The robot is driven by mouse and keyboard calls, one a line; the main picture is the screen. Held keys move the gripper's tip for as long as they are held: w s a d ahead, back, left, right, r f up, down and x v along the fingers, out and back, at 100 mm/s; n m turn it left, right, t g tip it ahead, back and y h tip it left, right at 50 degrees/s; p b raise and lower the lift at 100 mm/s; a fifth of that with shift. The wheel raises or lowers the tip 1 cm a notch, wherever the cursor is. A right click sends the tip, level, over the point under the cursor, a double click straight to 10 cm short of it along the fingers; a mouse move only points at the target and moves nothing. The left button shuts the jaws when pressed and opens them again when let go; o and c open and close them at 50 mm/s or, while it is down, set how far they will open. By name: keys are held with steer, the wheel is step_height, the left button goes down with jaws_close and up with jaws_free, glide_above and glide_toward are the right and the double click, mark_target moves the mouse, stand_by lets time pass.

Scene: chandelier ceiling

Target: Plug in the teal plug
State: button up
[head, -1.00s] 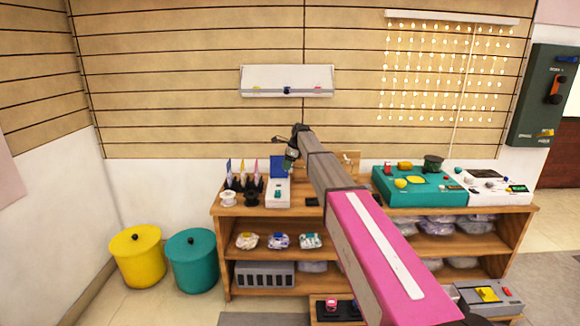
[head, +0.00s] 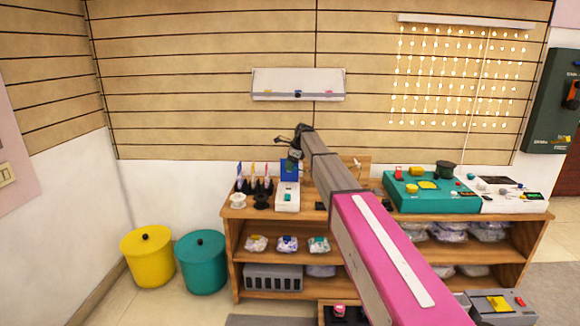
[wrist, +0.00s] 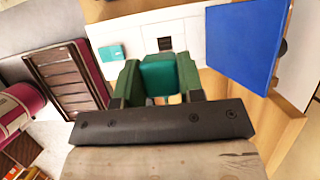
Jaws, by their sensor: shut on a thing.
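My gripper (wrist: 160,80) is shut on a teal plug (wrist: 164,74), which sits between its green fingers in the wrist view. In front of the plug is a white unit (wrist: 190,38) with a small dark opening (wrist: 165,44) and a teal part (wrist: 112,53) on its left. The plug looks apart from the opening, but the exact gap cannot be told. In the head view my gripper (head: 294,150) is above and behind the white unit (head: 287,199), which stands on the shelf top. The plug is too small to make out there.
A blue panel (wrist: 247,45) stands at the right of the white unit. Pens in dark holders (head: 255,185) and small spools (head: 238,201) are to its left. A teal console (head: 430,195) is on the right of the wooden shelf (head: 380,212). Yellow (head: 148,258) and teal bins (head: 202,264) stand on the floor.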

steer(key=shift+f, duration=0.25)
steer(key=shift+a+f, duration=0.2)
steer(key=shift+f, duration=3.05)
steer(key=shift+f, duration=0.1)
steer(key=shift+f, duration=0.6)
steer(key=shift+f, duration=0.65)
stand_by(0.3)
steer(key=o, duration=1.4)
steer(key=shift+r, duration=0.2)
